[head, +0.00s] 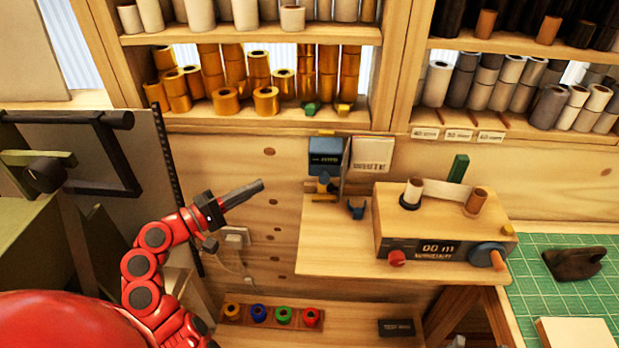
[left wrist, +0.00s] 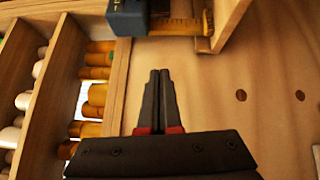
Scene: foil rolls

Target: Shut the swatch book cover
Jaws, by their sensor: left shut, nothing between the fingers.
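I cannot single out the swatch book for certain. A blue lettered block (head: 325,155) and a cream lettered panel (head: 372,154) stand side by side against the wood wall, with a thin dark upright between them. Whether either is the book or its cover, I cannot tell. My left gripper (head: 258,187) is shut and empty, pointing right, left of the blue block and apart from it. In the left wrist view, my closed fingers (left wrist: 160,78) point up towards a blue block (left wrist: 142,17) with a yellow strip beside it. My right gripper is not in view.
A wooden ledge holds a box-shaped machine (head: 435,225) with a knob and rolls. Shelves of gold rolls (head: 225,100) hang above. A green mat (head: 530,285) lies at right, with a dark brown object (head: 575,262). Bare wall lies around my left gripper.

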